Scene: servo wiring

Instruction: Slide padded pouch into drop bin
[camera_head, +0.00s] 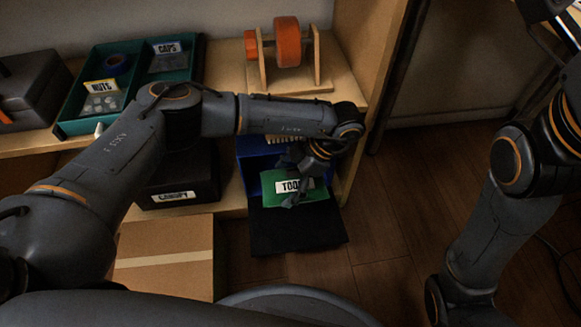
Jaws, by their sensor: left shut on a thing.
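A green pouch (271,183) with a white label reading "TOO…" is at the lower shelf's front, right of centre. My left gripper (294,186) reaches over from the left and is shut on it; fingers and wrist hide part of the pouch and its label. A blue bin (252,160) stands right behind the pouch, mostly hidden by my left arm. A black panel or tray (297,232) lies below and in front of the pouch. I cannot tell whether the pouch is partly inside the bin. My right arm is at the right; its gripper is out of view.
A black "CANOPY" box (180,192) stands left of the bin. A cardboard box (165,262) is in front. A teal tray (72,122) and an orange tape roll on a wooden stand (288,42) are on the upper shelf.

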